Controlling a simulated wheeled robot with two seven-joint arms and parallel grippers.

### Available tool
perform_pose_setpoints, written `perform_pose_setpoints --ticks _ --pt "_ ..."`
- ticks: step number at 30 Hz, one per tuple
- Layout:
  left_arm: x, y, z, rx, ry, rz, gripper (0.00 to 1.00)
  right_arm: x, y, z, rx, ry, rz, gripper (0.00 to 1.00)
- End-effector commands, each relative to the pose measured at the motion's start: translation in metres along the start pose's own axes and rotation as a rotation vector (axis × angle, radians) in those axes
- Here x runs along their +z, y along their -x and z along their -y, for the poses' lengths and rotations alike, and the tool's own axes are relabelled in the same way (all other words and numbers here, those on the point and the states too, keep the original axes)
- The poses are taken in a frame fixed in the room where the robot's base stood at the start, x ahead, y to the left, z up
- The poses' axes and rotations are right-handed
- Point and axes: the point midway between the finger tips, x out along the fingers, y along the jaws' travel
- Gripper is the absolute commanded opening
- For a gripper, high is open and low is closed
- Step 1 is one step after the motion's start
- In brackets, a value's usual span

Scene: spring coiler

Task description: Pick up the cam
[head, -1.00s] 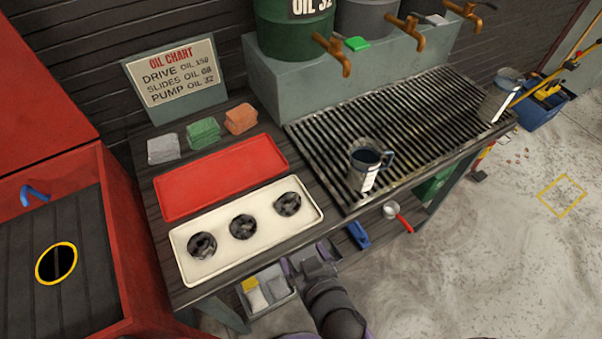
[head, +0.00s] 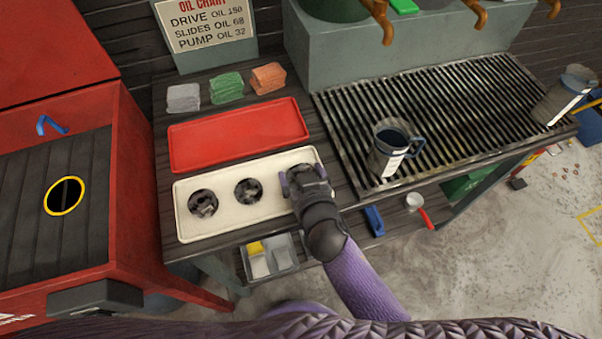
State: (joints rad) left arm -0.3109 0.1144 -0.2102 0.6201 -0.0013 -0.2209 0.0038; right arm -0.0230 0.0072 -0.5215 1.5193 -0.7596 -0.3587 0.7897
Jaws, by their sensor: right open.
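The long cream tray (head: 225,229) on the bench holds dark round cams in a row. The left cam (head: 203,204) and the middle cam (head: 248,191) lie in plain view. My right gripper (head: 303,178) is open over the tray's right end, where a third cam sat in the earlier view. My gripper and wrist hide that cam, so I cannot tell whether the jaws are around it or above it. My left gripper is not in view.
An empty red tray (head: 238,137) lies behind the cream one, with folded cloths (head: 227,87) beyond. A metal jug (head: 391,150) stands on the grating (head: 450,110) to the right. A red cabinet (head: 130,180) stands close on the left.

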Motion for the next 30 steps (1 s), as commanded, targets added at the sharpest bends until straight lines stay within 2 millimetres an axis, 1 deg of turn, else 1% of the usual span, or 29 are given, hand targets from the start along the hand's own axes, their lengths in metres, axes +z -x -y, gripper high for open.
perform_pose_setpoints --ticks 1,2,3,8,9,11,12,13,18,20,23,24,27,30 --pt "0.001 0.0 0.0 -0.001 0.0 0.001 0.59 0.0 0.0 0.0 0.0 0.0 0.0 0.92" --pt "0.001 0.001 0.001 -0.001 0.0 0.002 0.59 0.0 0.0 0.0 0.0 0.0 0.0 0.88" --pt "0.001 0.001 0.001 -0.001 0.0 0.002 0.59 0.0 0.0 0.0 0.0 0.0 0.0 0.79" --pt "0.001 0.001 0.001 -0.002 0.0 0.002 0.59 0.0 0.001 0.0 0.0 0.0 0.0 0.46" --pt "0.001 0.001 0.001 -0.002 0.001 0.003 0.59 0.0 0.001 0.0 0.0 0.0 0.0 0.37" --pt "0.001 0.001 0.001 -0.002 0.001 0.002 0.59 0.0 0.001 0.0 0.0 0.0 0.0 0.24" --pt "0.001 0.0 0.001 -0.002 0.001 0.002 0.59 0.0 0.001 0.0 0.0 0.001 0.0 0.16" --pt "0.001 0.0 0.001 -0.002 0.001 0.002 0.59 0.0 0.001 0.0 0.0 0.001 0.0 0.1" --pt "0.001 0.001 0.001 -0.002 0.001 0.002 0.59 -0.001 0.001 0.0 0.0 0.001 -0.001 0.1" --pt "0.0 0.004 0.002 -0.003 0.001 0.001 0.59 -0.005 0.002 0.0 0.0 0.001 -0.002 0.1" --pt "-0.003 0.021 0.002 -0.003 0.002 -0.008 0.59 -0.028 0.012 0.0 0.001 0.001 -0.005 0.1" --pt "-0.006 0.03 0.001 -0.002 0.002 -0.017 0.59 -0.04 0.017 0.0 0.0 0.001 -0.007 0.1" --pt "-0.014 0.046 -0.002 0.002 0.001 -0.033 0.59 -0.066 0.027 -0.001 0.001 0.001 -0.006 0.1" --pt "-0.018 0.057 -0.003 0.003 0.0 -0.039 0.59 -0.084 0.035 0.0 0.0 0.0 -0.005 0.1"
